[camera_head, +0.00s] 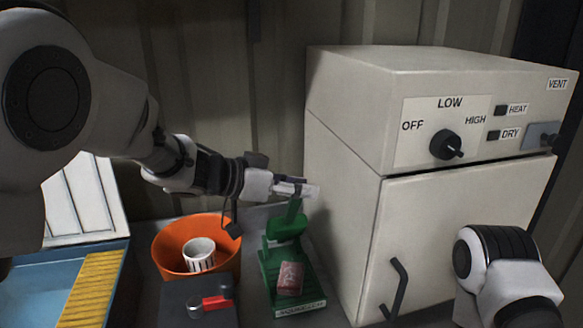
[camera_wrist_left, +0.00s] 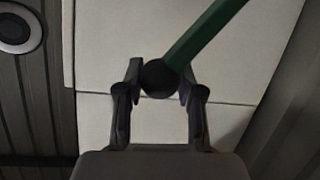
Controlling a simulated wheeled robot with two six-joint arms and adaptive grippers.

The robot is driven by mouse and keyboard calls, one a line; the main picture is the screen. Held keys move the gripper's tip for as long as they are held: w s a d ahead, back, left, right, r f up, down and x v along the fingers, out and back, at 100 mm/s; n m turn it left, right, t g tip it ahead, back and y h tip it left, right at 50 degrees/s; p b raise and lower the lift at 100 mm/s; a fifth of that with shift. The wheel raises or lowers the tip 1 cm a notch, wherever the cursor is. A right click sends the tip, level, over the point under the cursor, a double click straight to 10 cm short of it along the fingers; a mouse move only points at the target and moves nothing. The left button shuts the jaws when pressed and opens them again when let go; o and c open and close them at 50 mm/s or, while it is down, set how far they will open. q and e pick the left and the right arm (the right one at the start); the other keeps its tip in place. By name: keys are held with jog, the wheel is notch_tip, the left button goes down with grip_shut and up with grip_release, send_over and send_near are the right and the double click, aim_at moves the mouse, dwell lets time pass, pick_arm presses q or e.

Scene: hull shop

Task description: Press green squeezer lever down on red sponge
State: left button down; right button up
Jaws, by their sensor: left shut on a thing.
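The green squeezer (camera_head: 282,255) stands on the bench beside the beige cabinet. Its lever (camera_head: 292,214) stands raised, and its top end is at my left gripper (camera_head: 302,188). In the left wrist view the green lever (camera_wrist_left: 205,40) ends in a dark round knob (camera_wrist_left: 160,78), which lies between the fingers of my left gripper (camera_wrist_left: 160,85); the gripper is shut on it. The red sponge (camera_head: 290,278) lies on the squeezer's base, below and in front of the lever. My right arm shows at the lower right, but its gripper is out of view.
The beige cabinet (camera_head: 345,210) with a knob and a door handle stands close on the right. An orange bowl (camera_head: 165,250) holding a striped white cup (camera_head: 199,254) is left of the squeezer. A dark box with a red lever (camera_head: 212,303) stands in front. A blue basin (camera_head: 30,285) is far left.

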pick_arm(q)
jog(key=s+d+f+b, duration=0.1)
jog(key=s+f, duration=0.2)
jog(key=s, duration=0.1)
jog(key=shift+s+d+f, duration=0.3)
jog(key=shift+s+f, duration=0.05)
jog(key=c, duration=0.8)
grip_release()
jog(key=shift+o, duration=0.2)
jog(key=shift+w, duration=0.1)
jog(key=shift+a+r, duration=0.1)
jog(key=v, duration=1.1)
jog(key=shift+a, duration=0.4)
